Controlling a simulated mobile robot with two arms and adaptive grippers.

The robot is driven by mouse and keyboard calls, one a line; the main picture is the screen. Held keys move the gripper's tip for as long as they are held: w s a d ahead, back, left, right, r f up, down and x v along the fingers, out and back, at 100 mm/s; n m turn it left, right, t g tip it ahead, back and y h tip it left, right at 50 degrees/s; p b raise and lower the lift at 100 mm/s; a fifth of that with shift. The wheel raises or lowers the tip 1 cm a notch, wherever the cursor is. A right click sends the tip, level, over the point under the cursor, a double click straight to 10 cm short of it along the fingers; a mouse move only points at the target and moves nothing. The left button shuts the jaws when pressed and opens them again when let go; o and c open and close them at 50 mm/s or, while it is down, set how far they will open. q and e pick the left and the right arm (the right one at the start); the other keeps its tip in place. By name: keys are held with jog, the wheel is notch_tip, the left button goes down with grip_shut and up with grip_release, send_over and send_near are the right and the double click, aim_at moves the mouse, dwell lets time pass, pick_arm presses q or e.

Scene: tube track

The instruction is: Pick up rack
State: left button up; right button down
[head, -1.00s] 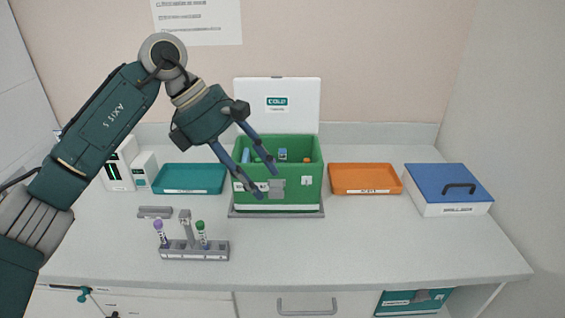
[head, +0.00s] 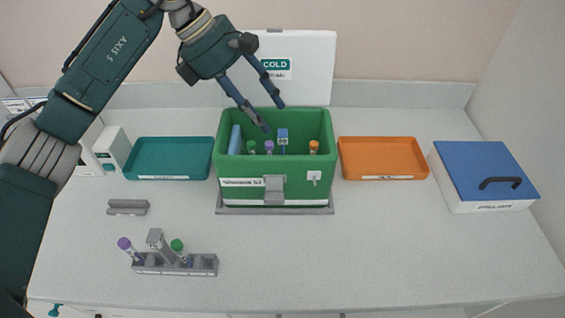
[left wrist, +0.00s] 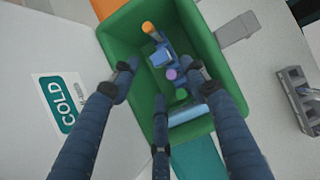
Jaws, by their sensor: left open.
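A blue rack (head: 282,137) with a raised handle stands inside the open green box (head: 312,188). Green-, purple- and orange-capped tubes show around it, and its lower part is hidden by the box wall. In the left wrist view the blue rack (left wrist: 160,56) lies below and between my fingers. My left gripper (head: 273,115) is open and empty above the box's opening, apart from the rack as far as I can tell. A grey rack (head: 175,265) with an upright handle stands at the front left of the counter, holding a purple-capped and a green-capped tube. My right gripper is not in view.
The box's white lid (head: 300,60) stands open behind it. A teal tray (head: 170,160) is left of the box, an orange tray (head: 383,160) right. A blue-lidded case (head: 480,172) stands far right. The front right counter is clear.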

aim_at(281, 133)
pick_arm(q)
jog(key=shift+x, duration=1.1)
jog(key=shift+d+f, duration=0.2)
jog(key=shift+f, duration=0.05)
jog(key=shift+d+f+p, duration=0.2)
jog(key=shift+f+p, duration=0.05)
jog(key=shift+p, duration=0.3)
jog(key=p+x, duration=0.2)
jog(key=x, duration=0.1)
jog(key=shift+s+d+f, duration=0.15)
jog(key=shift+s+d, duration=0.05)
jog(key=shift+d, duration=0.1)
jog(key=shift+d+f, duration=0.2)
jog(key=shift+f, duration=0.25)
grip_shut()
